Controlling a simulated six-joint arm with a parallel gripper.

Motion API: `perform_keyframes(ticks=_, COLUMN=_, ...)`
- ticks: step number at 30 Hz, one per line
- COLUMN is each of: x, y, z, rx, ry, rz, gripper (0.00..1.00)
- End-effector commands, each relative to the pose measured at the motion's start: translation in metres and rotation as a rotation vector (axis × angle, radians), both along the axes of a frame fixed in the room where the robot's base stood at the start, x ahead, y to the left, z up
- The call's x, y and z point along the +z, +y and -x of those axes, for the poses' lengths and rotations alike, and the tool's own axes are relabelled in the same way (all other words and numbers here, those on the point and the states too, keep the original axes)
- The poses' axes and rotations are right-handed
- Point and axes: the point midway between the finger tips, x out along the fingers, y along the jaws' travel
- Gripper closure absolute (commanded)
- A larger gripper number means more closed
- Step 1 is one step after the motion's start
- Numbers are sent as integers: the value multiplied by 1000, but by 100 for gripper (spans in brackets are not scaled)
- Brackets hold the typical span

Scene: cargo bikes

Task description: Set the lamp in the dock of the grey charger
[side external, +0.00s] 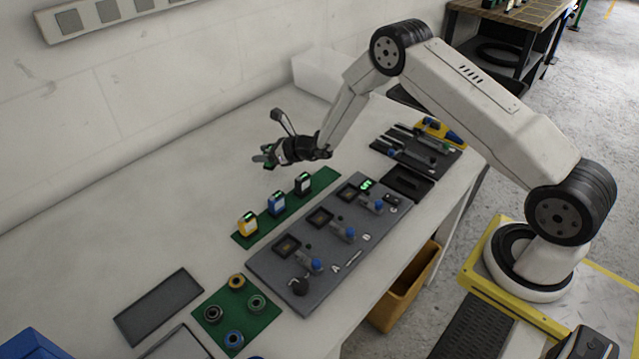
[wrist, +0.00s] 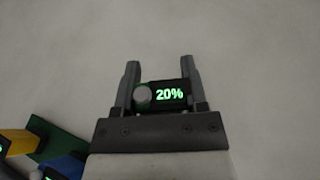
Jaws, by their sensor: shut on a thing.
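My gripper (side external: 268,155) is raised above the white bench, left of the grey charger (side external: 262,262), and is shut on a lamp. In the wrist view the lamp (wrist: 170,95) sits between the fingers (wrist: 160,72), with a dark face lit "20%" in green and a round grey knob. In the side view it is small and partly hidden by the fingers. The charger is a long dark grey panel with several square docks, blue-topped levers and a green lit display (side external: 366,184) near its far end. Whether the docks are empty is hard to tell.
A green strip (side external: 262,232) beside the charger carries a yellow lamp (side external: 247,224), a blue lamp (side external: 276,204) and a dark one (side external: 303,183). A green mat (side external: 262,325) with rings lies in front. Tools lie on a black tray (side external: 440,166). The bench left of the strip is clear.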

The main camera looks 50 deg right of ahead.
Motion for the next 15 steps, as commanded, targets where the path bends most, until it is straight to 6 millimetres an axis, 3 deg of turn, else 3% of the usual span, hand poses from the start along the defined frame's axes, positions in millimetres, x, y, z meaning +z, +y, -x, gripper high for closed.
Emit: perform_keyframes(ticks=15, x=-35, y=0, z=-4, rx=0, ry=-1, rz=-1, gripper=100)
